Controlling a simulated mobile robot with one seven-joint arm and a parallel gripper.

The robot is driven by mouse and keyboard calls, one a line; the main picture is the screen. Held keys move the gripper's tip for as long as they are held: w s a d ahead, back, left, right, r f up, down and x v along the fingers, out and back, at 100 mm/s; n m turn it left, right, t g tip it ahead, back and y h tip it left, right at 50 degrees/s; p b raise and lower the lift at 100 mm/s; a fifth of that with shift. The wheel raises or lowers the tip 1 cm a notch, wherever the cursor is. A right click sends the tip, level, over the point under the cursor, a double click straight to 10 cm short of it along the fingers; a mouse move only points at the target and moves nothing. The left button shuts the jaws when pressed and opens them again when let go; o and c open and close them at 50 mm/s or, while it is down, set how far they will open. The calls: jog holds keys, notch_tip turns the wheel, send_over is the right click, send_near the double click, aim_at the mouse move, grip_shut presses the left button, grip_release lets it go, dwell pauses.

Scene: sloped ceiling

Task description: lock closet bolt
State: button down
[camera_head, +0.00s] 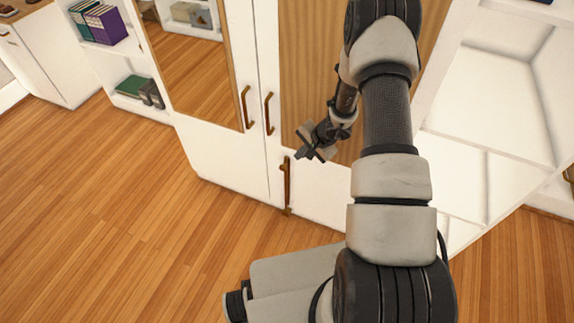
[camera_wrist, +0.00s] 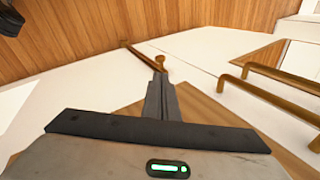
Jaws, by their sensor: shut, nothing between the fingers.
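The closet bolt (camera_head: 287,188) is a thin brass bar standing upright low on the white closet front (camera_head: 320,203), near the seam between the two doors. Its lower end is close to the floor. In the wrist view the bolt (camera_wrist: 138,54) runs toward my fingertips, and a round brass knob (camera_wrist: 161,58) stands out from it. My gripper (camera_head: 304,148) is shut and empty, in front of the closet just above the bolt's upper end. In the wrist view the fingertips (camera_wrist: 158,76) overlap the bolt's near end, beside the knob. I cannot tell whether they touch it.
Two brass door handles (camera_head: 246,107) (camera_head: 269,113) sit above the bolt, on either side of the seam. The left door carries a mirror (camera_head: 190,65), the right a wood panel (camera_head: 310,70). White shelves (camera_head: 125,65) stand left. The wooden floor (camera_head: 110,220) is clear.

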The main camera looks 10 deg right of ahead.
jog(key=b+x, duration=0.1)
jog(key=x, duration=1.2)
jog(key=shift+a, duration=0.1)
notch_tip(320, 180, down, 5)
jog(key=b, duration=0.5)
jog(key=shift+s, duration=0.1)
jog(key=p, duration=0.2)
send_near(284, 167)
jog(key=s+d+r, duration=0.2)
jog(key=s, duration=0.1)
